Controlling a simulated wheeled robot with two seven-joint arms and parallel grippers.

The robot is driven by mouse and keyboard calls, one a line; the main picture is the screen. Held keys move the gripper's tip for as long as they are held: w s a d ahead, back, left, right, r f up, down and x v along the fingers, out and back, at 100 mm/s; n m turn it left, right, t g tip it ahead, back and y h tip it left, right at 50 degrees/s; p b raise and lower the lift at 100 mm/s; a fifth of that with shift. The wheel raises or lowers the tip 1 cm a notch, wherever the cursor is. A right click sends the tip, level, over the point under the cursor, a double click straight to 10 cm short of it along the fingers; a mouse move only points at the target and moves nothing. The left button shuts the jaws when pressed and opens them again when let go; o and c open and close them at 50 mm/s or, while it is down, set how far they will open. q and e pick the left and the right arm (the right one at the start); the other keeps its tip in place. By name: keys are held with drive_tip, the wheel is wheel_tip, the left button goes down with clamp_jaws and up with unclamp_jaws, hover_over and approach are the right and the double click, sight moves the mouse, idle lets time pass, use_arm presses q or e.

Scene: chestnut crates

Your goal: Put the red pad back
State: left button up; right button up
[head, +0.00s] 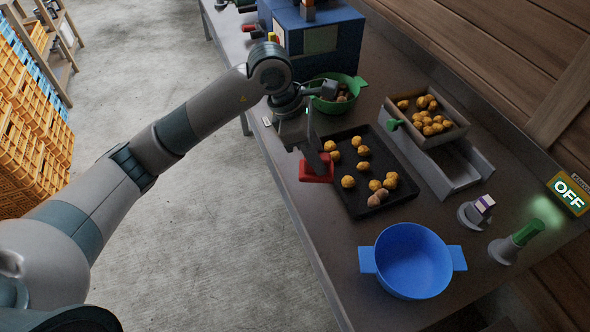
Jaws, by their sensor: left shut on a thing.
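The red pad (316,168) is a small red block at the left edge of the black tray, near the table's front edge. My left gripper (316,157) is shut on it from above and covers part of its top. I cannot tell whether the pad touches the table or the tray. My right gripper is not in view.
A green-topped post (520,240) and an OFF sign (570,193) are at right.

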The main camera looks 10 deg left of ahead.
use_arm(q)
drive_tip(key=d+n, duration=0.1)
drive_tip(key=w+d+n+t, duration=0.1)
drive_tip(key=n, duration=0.1)
drive_tip(key=shift+w+n+y, duration=0.25)
drive_tip(key=shift+n+y, duration=0.05)
drive_tip(key=shift+w+d+n+t, duration=0.2)
drive_tip(key=shift+w+n+t, duration=0.15)
drive_tip(key=shift+n, duration=0.35)
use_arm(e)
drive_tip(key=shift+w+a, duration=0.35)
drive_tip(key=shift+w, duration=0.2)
use_arm(q)
drive_tip(key=shift+a, duration=0.15)
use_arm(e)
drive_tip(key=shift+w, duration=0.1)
